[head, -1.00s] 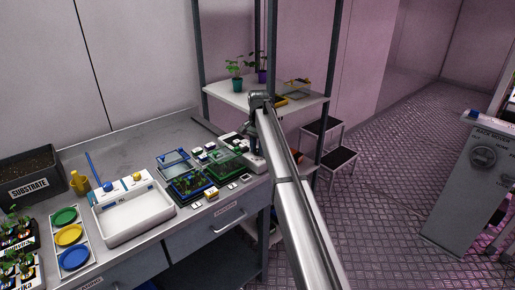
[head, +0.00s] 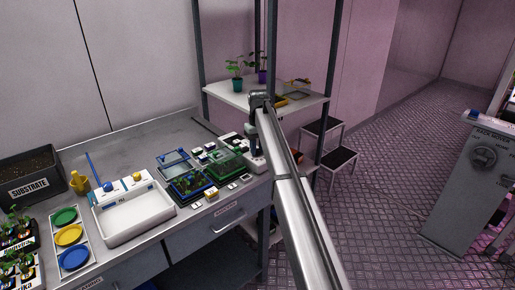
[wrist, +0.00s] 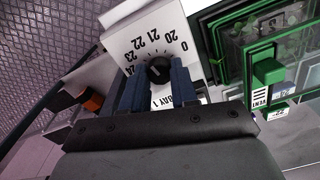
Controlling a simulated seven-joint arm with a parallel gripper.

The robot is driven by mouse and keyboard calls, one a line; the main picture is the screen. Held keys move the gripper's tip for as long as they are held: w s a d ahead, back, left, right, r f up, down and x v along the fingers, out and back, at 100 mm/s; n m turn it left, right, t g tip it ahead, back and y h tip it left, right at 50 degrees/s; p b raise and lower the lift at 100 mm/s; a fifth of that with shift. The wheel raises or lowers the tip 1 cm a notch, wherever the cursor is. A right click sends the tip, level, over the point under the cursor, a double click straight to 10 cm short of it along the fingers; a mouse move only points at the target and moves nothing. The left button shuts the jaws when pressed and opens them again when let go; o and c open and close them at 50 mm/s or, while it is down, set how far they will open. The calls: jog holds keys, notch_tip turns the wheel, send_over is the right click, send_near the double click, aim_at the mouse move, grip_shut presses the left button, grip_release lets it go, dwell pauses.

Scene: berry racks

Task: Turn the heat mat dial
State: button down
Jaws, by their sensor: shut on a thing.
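The heat mat dial is a round black knob (wrist: 159,71) on a white panel (wrist: 137,30) printed with a scale from 0 through 20 to 24, in the wrist view. My gripper (wrist: 159,84) has its two dark blue fingers on either side of the knob and is shut on it. In the head view my gripper (head: 255,150) points down at the right end of the bench, and the arm hides most of the dial there.
A green-framed clear box (wrist: 252,60) with a vent tab stands close to the right of the dial in the wrist view. In the head view, a blue-framed tray (head: 188,187), a white basin (head: 135,215) and small blocks share the bench. A shelf post (head: 271,50) stands close behind the arm.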

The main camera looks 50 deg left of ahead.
jog(key=n, duration=0.6)
jog(key=shift+n, duration=0.3)
dwell(0.4)
jog(key=c, duration=0.9)
grip_release()
jog(key=shift+o, duration=0.2)
notch_tip(320, 180, up, 14)
jog(key=shift+w+f, duration=0.1)
jog(key=shift+w, duration=0.05)
